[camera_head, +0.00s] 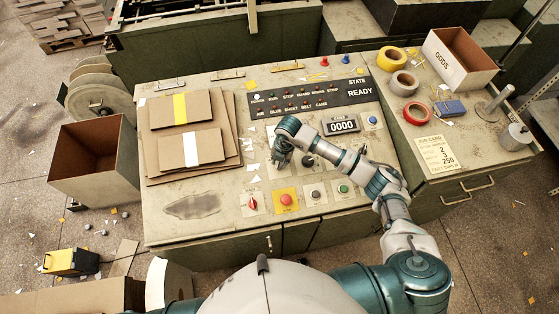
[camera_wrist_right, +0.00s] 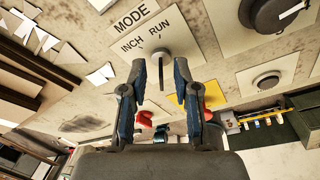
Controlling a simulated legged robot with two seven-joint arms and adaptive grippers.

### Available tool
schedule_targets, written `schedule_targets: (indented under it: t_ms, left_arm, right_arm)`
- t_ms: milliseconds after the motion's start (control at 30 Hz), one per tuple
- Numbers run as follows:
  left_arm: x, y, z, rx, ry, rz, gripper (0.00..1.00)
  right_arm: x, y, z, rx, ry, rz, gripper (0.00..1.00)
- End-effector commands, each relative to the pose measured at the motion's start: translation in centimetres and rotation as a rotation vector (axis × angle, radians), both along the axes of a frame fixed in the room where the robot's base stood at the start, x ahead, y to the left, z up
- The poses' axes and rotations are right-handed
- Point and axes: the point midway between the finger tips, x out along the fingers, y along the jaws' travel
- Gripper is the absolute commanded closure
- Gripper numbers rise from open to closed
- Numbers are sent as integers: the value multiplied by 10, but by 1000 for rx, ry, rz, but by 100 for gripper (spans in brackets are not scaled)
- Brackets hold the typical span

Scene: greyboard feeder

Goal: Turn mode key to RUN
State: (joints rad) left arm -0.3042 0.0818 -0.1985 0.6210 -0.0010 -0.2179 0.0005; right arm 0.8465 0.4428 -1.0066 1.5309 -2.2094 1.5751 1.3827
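The mode key (camera_wrist_right: 161,66) is a small grey key on a pale plate (camera_wrist_right: 148,24) marked MODE, INCH and RUN, seen in the right wrist view. Its grip stands between the two labels; which one it is set to I cannot tell. My right gripper (camera_wrist_right: 160,78) is open, with one finger on each side of the key and a visible gap to both. In the head view my right gripper (camera_head: 283,158) is over the middle of the console and hides the key. My left gripper is not in view.
Greyboard sheets (camera_head: 188,149) lie to the left. A counter (camera_head: 341,126) reads 0000; the display (camera_head: 359,91) reads READY.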

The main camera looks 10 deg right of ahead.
Motion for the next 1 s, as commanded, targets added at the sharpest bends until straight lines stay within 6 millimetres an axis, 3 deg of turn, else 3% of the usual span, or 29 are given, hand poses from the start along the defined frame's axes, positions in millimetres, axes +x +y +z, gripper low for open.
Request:
schedule_targets:
  t_ms: [300, 500, 1000]
  left_arm:
    - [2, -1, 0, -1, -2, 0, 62]
    - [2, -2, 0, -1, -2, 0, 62]
    - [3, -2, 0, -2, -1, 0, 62]
  right_arm:
    - [-2, -8, 68, 1, -6, 0, 70]
    - [-4, -12, 100, 0, -4, -2, 70]
    - [-5, -13, 109, 0, -2, -1, 70]
